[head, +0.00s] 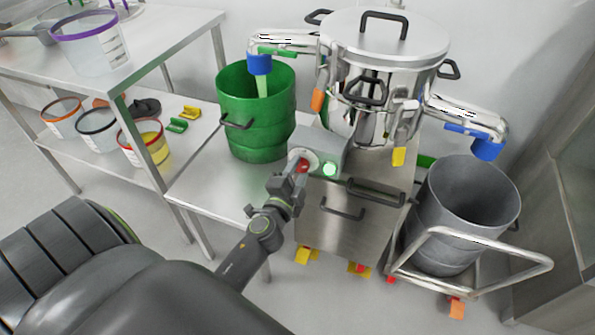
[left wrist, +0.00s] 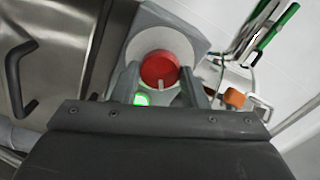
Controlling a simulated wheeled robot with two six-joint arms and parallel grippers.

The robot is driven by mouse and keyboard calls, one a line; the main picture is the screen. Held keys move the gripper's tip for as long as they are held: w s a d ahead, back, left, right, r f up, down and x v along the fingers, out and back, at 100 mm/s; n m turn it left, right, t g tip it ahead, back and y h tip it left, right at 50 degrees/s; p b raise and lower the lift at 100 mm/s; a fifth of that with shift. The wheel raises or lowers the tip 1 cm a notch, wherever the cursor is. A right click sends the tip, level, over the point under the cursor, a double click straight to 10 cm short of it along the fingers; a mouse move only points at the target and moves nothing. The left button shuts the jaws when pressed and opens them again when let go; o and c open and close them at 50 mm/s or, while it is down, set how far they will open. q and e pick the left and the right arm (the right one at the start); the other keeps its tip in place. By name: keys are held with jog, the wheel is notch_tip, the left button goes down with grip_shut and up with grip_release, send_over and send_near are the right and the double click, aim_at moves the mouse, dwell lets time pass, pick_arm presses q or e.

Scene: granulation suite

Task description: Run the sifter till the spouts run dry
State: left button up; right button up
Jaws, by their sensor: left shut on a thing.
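The steel sifter (head: 385,45) stands on a steel cabinet, with a spout on each side. The left spout (head: 260,64) has a blue end over the green drum (head: 255,140), and a pale green strand hangs from it into the drum. The right spout (head: 487,148) has a blue end above the grey drum (head: 465,205); I see no stream there. The grey control box (head: 328,150) shows a lit green lamp (head: 329,169). My left gripper (head: 297,168) is shut on the red knob (left wrist: 160,69) on a pale disc. My right gripper is out of view.
A steel shelf table (head: 150,45) on the left holds several tubs. The green drum stands on a low steel table (head: 205,190). The grey drum sits in a tubular-framed trolley (head: 520,262). Orange latches (head: 318,101) hang on the sifter.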

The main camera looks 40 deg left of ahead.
pick_arm(q)
jog(key=m, duration=0.4)
jog(key=shift+f+m, duration=0.1)
jog(key=shift+m, duration=1)
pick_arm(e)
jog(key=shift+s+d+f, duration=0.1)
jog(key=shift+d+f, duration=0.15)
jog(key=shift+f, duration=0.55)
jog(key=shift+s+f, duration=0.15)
pick_arm(q)
jog(key=o, duration=1)
jog(key=shift+c, duration=0.2)
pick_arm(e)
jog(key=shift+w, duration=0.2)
